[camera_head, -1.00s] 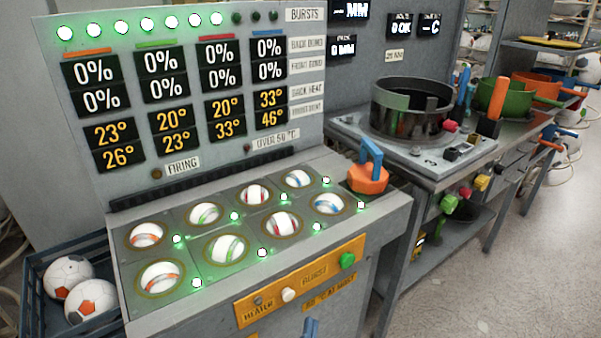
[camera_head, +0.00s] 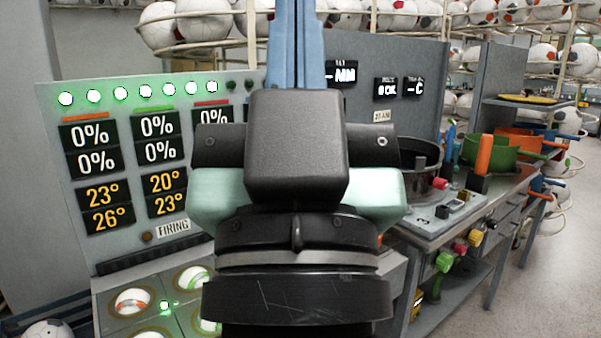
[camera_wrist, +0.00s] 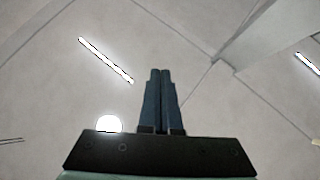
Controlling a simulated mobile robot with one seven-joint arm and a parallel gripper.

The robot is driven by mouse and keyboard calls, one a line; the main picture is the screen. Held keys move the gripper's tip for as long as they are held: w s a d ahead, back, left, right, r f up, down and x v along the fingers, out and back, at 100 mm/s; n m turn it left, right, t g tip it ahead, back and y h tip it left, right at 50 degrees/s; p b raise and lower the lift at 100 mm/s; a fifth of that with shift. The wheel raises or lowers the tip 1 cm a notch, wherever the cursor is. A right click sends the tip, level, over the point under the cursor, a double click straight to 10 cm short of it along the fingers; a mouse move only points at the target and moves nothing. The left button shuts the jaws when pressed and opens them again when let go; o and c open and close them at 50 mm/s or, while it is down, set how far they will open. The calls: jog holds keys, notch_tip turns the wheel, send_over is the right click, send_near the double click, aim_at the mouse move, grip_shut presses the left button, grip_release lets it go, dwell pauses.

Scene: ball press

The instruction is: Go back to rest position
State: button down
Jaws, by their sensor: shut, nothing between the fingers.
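My gripper (camera_head: 297,40) stands upright in the middle of the head view, its blue fingers pointing up and together. In the wrist view my gripper (camera_wrist: 160,75) also shows its two fingers side by side, shut and empty, against the ceiling. The wrist and gripper body hide much of the ball press (camera_head: 115,255), including its right displays and most of its ball seats. The press's lit green lamps (camera_head: 120,93) and the left displays, reading 0%, 23°, 26° and 20°, 23°, remain visible.
A bench with a dark round pot (camera_head: 427,160) and a red knob stands to the right. Green (camera_head: 492,155) and orange pans sit farther right. A soccer ball (camera_head: 47,331) lies at lower left. Racks of balls (camera_head: 200,20) line the back. Open floor (camera_head: 560,270) shows at right.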

notch_tip(320, 180, up, 17)
jog(key=s+p, duration=0.1)
jog(key=p, duration=1.5)
jog(key=shift+f, duration=0.15)
jog(key=shift+d, duration=0.1)
